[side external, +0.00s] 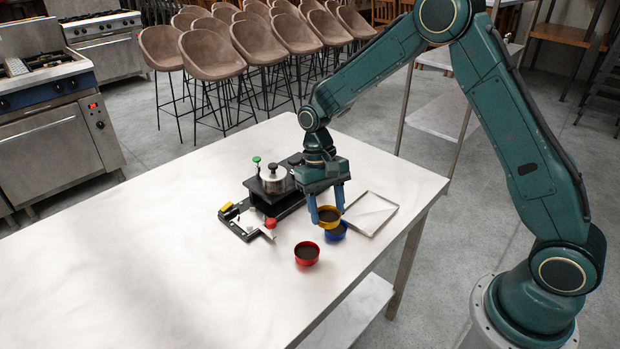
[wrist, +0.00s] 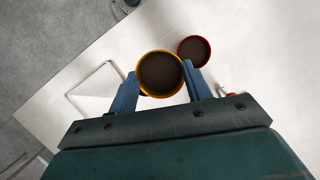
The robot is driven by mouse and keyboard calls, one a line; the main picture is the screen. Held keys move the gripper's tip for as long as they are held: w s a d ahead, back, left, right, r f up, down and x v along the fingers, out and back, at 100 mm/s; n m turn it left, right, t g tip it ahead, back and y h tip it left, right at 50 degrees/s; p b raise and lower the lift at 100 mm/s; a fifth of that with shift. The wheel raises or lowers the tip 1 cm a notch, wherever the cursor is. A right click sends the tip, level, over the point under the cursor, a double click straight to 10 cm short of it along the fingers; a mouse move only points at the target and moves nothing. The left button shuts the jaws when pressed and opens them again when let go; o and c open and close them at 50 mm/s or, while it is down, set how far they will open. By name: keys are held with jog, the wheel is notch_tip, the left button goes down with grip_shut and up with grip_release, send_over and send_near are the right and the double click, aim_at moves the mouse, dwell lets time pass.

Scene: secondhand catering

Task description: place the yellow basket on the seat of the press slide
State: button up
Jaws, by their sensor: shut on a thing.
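The yellow basket (side external: 328,224), a small round cup with dark contents, is between the fingers of my gripper (side external: 328,205). In the wrist view, the fingers (wrist: 160,90) are shut on both sides of the yellow basket (wrist: 145,90), which looks level. In the side view it overlaps a blue basket (side external: 338,236); whether they touch I cannot tell. The press (side external: 268,205) is a dark machine left of my gripper, with a pale slide part (side external: 249,222) and red, yellow and green parts. The seat itself is hard to make out.
A red basket (side external: 307,254) with dark contents stands at the front; the wrist view shows it too (wrist: 194,51). A shallow metal tray (side external: 383,224) lies right of my gripper. A lidded silver pot-like part (side external: 274,179) rises on the press. The table's left side (side external: 120,260) is clear.

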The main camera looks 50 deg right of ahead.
jog(key=shift+s+d+f+n+h, duration=0.3)
jog(key=shift+d+f+n, duration=0.2)
jog(key=shift+d+n, duration=0.35)
jog(key=shift+s+d+f+n+h, duration=0.3)
jog(key=shift+d+f+n, duration=0.2)
jog(key=shift+n, duration=0.55)
